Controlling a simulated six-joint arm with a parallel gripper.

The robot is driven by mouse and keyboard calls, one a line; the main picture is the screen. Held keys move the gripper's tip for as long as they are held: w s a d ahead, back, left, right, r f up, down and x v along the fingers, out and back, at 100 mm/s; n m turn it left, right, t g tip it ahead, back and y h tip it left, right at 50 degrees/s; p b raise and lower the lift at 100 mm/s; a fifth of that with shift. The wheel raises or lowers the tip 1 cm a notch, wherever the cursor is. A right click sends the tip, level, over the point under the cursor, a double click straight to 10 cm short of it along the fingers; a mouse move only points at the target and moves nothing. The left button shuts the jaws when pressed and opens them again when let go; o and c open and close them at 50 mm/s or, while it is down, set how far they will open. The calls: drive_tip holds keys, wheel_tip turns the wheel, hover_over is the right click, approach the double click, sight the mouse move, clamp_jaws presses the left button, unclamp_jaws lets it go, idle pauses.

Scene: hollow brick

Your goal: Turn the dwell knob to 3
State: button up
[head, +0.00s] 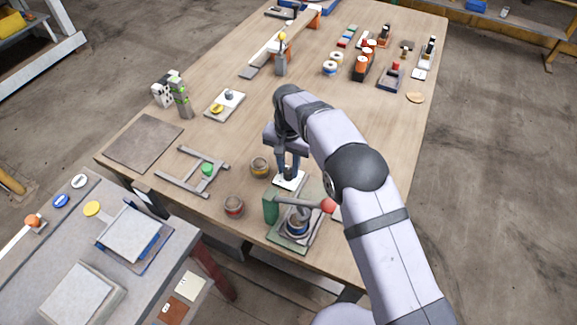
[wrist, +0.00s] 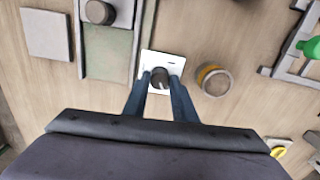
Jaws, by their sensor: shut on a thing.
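The dwell knob (wrist: 159,77) is a dark round knob on a small white plate (wrist: 165,60) with markings too small to read. In the head view the white plate (head: 289,180) lies flat on the table at the back edge of the green press base. My gripper (wrist: 160,84) points down over the plate, its two dark fingers shut on the knob from either side. In the head view my gripper (head: 288,176) hides most of the knob. I cannot tell which number the knob points to.
Close by stands a green press (head: 271,209) with a red-balled lever (head: 328,205). Round tins (head: 260,167) and (head: 234,206) stand to the left. A grey frame (head: 190,172) with a green piece lies further left.

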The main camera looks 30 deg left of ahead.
sight(289, 170)
idle(0.3)
drive_tip(key=o, duration=1)
drive_tip(key=shift+o, duration=0.2)
drive_tip(key=shift+r+b, duration=0.9)
drive_tip(key=shift+r, duration=2.85)
